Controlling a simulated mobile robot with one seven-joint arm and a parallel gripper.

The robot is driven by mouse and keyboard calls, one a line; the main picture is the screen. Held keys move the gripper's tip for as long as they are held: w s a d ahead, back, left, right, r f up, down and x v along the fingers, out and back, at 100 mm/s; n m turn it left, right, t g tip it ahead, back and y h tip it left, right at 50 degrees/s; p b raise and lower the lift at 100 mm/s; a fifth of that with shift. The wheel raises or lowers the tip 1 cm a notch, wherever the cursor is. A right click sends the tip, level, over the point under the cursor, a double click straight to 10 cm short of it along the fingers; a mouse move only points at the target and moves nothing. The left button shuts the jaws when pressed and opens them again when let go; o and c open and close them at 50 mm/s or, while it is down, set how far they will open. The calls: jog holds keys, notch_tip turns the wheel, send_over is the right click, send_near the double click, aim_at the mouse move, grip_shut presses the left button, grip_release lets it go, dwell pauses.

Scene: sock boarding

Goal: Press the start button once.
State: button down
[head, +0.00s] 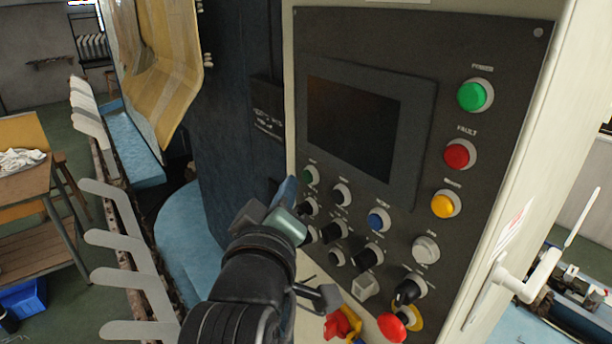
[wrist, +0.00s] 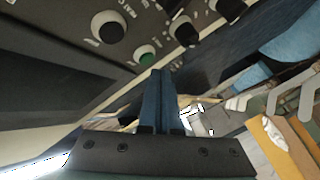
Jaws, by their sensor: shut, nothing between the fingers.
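A small green button (head: 310,175) sits at the upper left of the lower controls on the dark control panel (head: 455,50). Its label is too small to read; it is the likely start button. It also shows in the wrist view (wrist: 146,52), just beyond and left of the fingertips. My gripper (head: 288,187) is shut and empty, to the left of the green button in the head view. In the wrist view its blue fingers (wrist: 160,73) lie together and point toward the panel. I cannot tell the exact gap to the button; no contact is visible.
Black knobs (head: 342,193) and a blue button (head: 378,219) lie close by. Green (head: 472,96), red (head: 457,155) and yellow (head: 443,205) lamps line the right. A red mushroom button (head: 391,327) sits low. Flat metal boards (head: 115,240) stand at left.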

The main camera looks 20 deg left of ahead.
jog(key=shift+w+d, duration=0.3)
jog(key=shift+w, duration=0.05)
jog(key=shift+w+d, duration=0.25)
jog(key=shift+w, duration=0.05)
dwell(1.0)
jog(key=shift+s+a+p, duration=0.3)
jog(key=shift+s+a, duration=0.2)
jog(key=shift+s, duration=0.15)
jog(key=shift+s+a, duration=0.8)
jog(key=shift+s, duration=0.2)
jog(key=shift+s+a, duration=0.75)
jog(key=shift+s, duration=0.25)
